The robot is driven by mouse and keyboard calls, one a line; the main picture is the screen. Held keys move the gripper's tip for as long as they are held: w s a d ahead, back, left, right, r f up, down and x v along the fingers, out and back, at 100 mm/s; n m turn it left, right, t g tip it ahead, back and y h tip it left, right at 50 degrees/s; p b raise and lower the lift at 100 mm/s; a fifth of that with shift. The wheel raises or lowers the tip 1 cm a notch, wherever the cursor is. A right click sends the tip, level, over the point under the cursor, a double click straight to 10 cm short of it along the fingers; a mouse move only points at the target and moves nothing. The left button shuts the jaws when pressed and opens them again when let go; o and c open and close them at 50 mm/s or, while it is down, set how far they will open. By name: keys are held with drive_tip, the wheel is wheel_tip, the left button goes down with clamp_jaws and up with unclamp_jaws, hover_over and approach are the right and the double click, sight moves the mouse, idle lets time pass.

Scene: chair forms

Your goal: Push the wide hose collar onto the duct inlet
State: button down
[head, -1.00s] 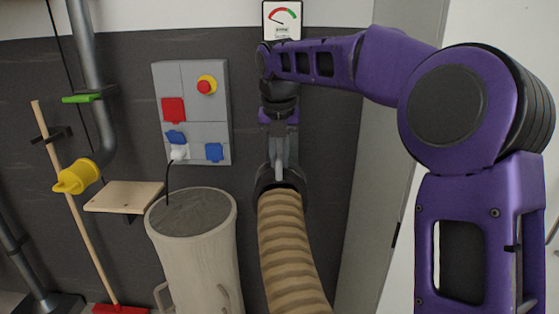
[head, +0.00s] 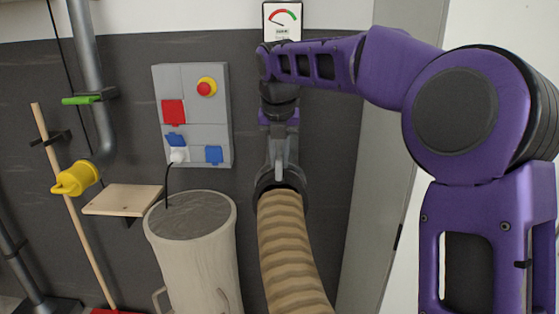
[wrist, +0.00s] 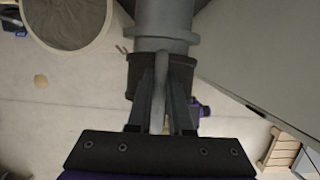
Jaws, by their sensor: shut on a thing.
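My gripper (head: 279,172) points down and is shut on the dark wide hose collar (head: 266,184), which sits at the upper end of the ribbed tan hose (head: 287,240). In the wrist view, my gripper (wrist: 160,95) has its two fingers on either side of a light grey upright tab, in front of the dark collar (wrist: 140,73). A grey pipe with a flange (wrist: 165,20), apparently the duct inlet, lies in line with the collar and meets its far edge in the picture. I cannot tell whether the collar is around it. The head view hides this joint.
A bin (head: 190,255) stands left of the hose, below a grey switch panel (head: 192,115). A grey cabinet or door edge (head: 380,190) is close on the right. A yellow-capped pipe (head: 75,178), a wooden shelf (head: 122,199) and a broom are farther left.

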drive_tip(key=shift+w+r+t+b, duration=0.1)
drive_tip(key=shift+w+t+b, duration=0.3)
drive_tip(key=shift+t+b, duration=1.25)
drive_tip(key=shift+g+b, duration=0.35)
drive_tip(key=shift+b, duration=0.35)
drive_tip(key=shift+w+a+r+t, duration=0.1)
drive_tip(key=shift+w+t, duration=0.15)
drive_tip(key=shift+t, duration=0.5)
drive_tip(key=shift+w+a+r+t, duration=0.1)
drive_tip(key=shift+w+t, duration=0.1)
drive_tip(key=shift+t, duration=0.55)
drive_tip(key=shift+w+t+b, duration=0.1)
drive_tip(key=shift+t+b, duration=0.2)
drive_tip(key=shift+t, duration=0.2)
drive_tip(key=shift+w+d+r+t, duration=0.1)
drive_tip(key=shift+w+t, duration=0.05)
drive_tip(key=shift+t, duration=0.5)
drive_tip(key=shift+w+d+t, duration=0.1)
drive_tip(key=shift+w+t, duration=0.05)
drive_tip(key=shift+t, duration=0.5)
drive_tip(key=shift+w+t, duration=0.15)
drive_tip(key=shift+t, duration=0.15)
drive_tip(key=shift+t, duration=0.3)
